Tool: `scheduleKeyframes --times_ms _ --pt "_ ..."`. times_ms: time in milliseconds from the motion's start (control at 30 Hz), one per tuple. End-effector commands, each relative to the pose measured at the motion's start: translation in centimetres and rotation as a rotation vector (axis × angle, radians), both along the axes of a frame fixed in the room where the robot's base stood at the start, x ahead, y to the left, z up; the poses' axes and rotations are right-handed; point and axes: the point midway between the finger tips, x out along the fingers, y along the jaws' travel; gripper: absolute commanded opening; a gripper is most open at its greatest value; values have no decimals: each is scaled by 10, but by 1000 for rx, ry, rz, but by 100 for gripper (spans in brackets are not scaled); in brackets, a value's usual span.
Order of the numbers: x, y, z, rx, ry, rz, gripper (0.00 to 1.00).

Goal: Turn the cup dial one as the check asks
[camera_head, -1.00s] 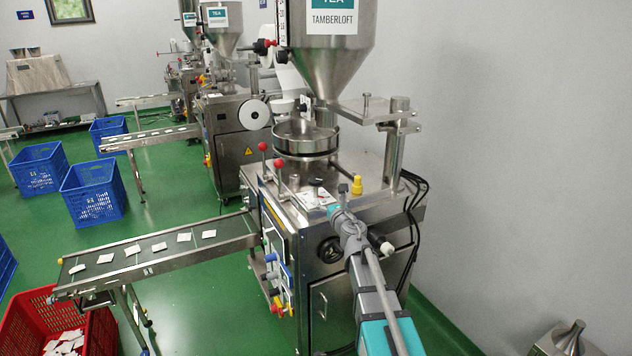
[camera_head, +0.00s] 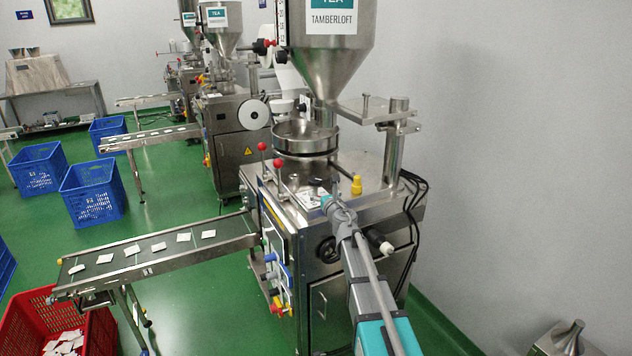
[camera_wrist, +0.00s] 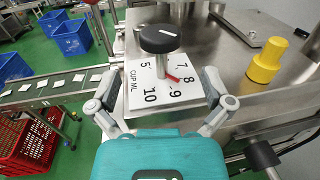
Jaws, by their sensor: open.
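The cup dial is a black round knob with a white line on its top (camera_wrist: 160,38). It stands above a white scale plate (camera_wrist: 148,94) marked CUP ML, with 5, 7, 8, 9 and 10 readable. In the head view my gripper (camera_head: 325,200) is beside the small dark knob (camera_head: 316,182) on the machine top. Which number the white line faces is unclear.
A yellow knob (camera_wrist: 266,62) stands right of the dial. The hopper (camera_head: 330,50) and round steel bowl (camera_head: 306,136) rise behind it. Red-tipped levers (camera_head: 277,163) stand to the left. A conveyor (camera_head: 150,250) with teabags runs left to a red crate (camera_head: 100,330).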

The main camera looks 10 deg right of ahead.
Motion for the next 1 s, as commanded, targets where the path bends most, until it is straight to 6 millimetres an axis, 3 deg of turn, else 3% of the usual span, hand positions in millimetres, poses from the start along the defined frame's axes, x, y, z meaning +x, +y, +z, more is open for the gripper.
scheduleKeyframes --times_ms 200,500,1000 --pt "38 5 0 0 0 -1 100" --pt "72 10 0 0 0 -1 100" --pt "81 12 0 0 0 -1 100"
